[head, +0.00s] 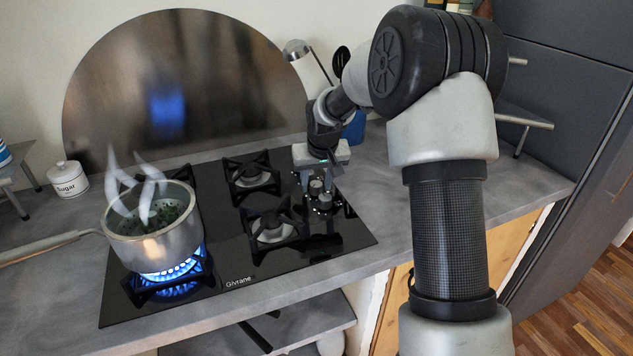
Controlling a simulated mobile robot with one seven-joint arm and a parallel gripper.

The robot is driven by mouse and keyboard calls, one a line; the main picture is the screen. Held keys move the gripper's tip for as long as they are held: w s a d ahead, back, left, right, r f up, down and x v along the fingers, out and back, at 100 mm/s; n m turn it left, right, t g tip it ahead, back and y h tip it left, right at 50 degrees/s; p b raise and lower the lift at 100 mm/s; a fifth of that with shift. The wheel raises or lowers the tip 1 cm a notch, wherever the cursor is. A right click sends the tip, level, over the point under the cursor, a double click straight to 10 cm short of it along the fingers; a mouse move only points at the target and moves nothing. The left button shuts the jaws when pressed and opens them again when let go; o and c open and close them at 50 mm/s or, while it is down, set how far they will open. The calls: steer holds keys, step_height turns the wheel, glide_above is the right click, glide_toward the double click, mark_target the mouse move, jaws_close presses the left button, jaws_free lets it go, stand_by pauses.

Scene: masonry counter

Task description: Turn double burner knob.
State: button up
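One knob (316,187) is just below my gripper, and another knob (325,202) is slightly nearer the front. My gripper (317,178) points down over the knobs from behind and above. Its fingertips are small and close to the upper knob, so I cannot tell whether they touch it. The left burner (180,270) is lit with a blue flame. A steel pot (150,243) stands on it. Which knob belongs to the double burner is not readable.
Two unlit burners with black grates, the back one (250,178) and the front one (274,232), lie left of the knobs. The pot's handle (50,246) reaches left. A white sugar jar (68,179) stands at the left. The grey counter (420,215) is mostly clear at the right.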

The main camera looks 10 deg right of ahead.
steer(key=shift+o, duration=0.2)
steer(key=shift+r, duration=0.35)
steer(key=p+v, duration=0.2)
steer(key=v, duration=1.4)
steer(key=shift+s+r, duration=0.3)
steer(key=shift+d, duration=0.1)
steer(key=s+r+p, duration=0.6)
steer(key=s+r, duration=0.6)
steer(key=s, duration=0.3)
steer(key=s+r+t+p, duration=0.1)
steer(key=s+p, duration=0.4)
steer(key=s, duration=1.1)
steer(key=shift+a+r, duration=0.2)
steer(key=shift+r, duration=0.5)
